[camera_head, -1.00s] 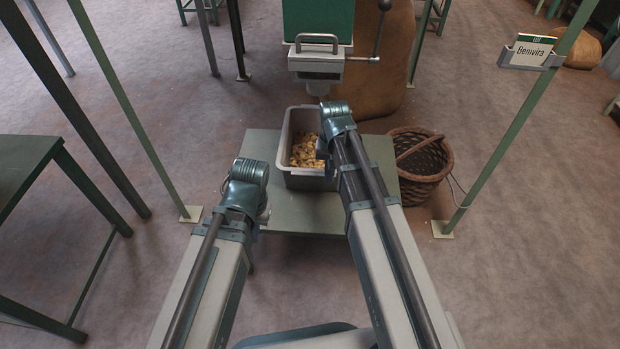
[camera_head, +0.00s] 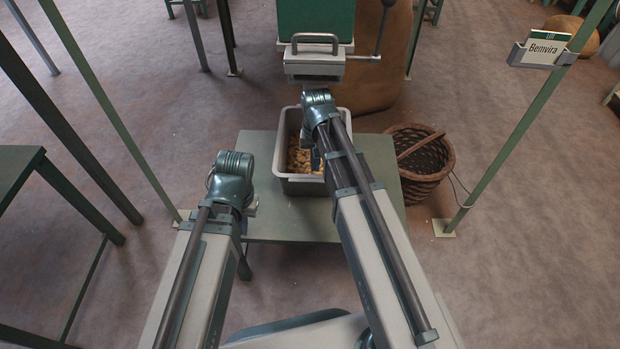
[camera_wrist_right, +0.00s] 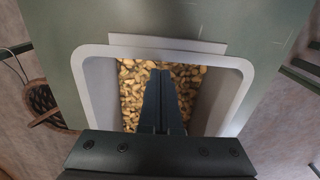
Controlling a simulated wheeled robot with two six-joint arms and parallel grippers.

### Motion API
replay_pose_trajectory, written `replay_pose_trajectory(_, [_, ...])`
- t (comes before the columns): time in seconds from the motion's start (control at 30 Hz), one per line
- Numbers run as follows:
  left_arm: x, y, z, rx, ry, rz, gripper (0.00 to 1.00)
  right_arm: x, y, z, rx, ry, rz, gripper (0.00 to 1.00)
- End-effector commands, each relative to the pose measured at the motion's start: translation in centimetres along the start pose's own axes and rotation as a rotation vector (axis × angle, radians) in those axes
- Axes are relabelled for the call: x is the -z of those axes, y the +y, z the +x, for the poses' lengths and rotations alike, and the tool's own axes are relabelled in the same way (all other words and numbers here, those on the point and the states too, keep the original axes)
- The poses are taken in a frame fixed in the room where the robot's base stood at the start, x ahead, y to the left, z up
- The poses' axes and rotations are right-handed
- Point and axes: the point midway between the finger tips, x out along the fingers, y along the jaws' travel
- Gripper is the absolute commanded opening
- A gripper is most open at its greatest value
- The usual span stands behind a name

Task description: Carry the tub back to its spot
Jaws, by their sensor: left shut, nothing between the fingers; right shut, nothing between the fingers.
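The grey tub (camera_head: 301,186) stands upright on a low green table (camera_head: 300,228), partly filled with brown nuts (camera_head: 298,156). In the right wrist view the tub's pale rim (camera_wrist_right: 88,88) frames the nuts. My right gripper (camera_wrist_right: 162,130) is shut and empty, its fingers pointing down over the tub's opening; in the head view my right arm covers part of the tub. I cannot tell if the fingertips touch the nuts. My left gripper (camera_head: 252,207) is shut and empty at the table's left edge, left of the tub; its fingertips are mostly hidden.
A green hopper (camera_head: 316,20) with a metal outlet (camera_head: 315,68) and a side lever is just behind and above the tub. A wicker basket (camera_head: 421,165) stands right of the table. Green posts (camera_head: 110,110) flank it.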

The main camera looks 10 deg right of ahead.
Motion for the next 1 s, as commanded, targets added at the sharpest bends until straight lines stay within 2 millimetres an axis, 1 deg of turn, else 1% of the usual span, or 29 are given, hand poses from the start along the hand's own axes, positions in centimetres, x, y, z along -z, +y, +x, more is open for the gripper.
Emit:
replay_pose_trajectory(0.03, [0.0, 0.0, 0.3, 0.0, 0.0, 0.0, 0.0, 0.0, 0.0, 0.3, 0.0, 0.0, 0.0, 0.0])
replay_pose_trajectory(0.33, [0.0, 0.0, 0.4, 0.0, 0.0, 0.0, 0.0, 0.0, 0.0, 0.4, 0.0, 0.0, 0.0, 0.0])
replay_pose_trajectory(0.47, [0.1, 0.1, 1.0, 0.001, 0.0, 0.0, 0.0, 0.0, 0.0, 1.0, 0.0, 0.0, 0.0, 0.0])
replay_pose_trajectory(0.67, [0.2, 0.2, 2.8, 0.004, 0.0, 0.001, 0.0, 0.0, 0.0, 2.8, 0.0, 0.0, 0.0, 0.0])
replay_pose_trajectory(1.0, [0.5, 0.8, 7.4, 0.0, 0.003, 0.009, 0.0, 0.0, 0.0, 7.5, -0.001, 0.001, 0.001, 0.0])
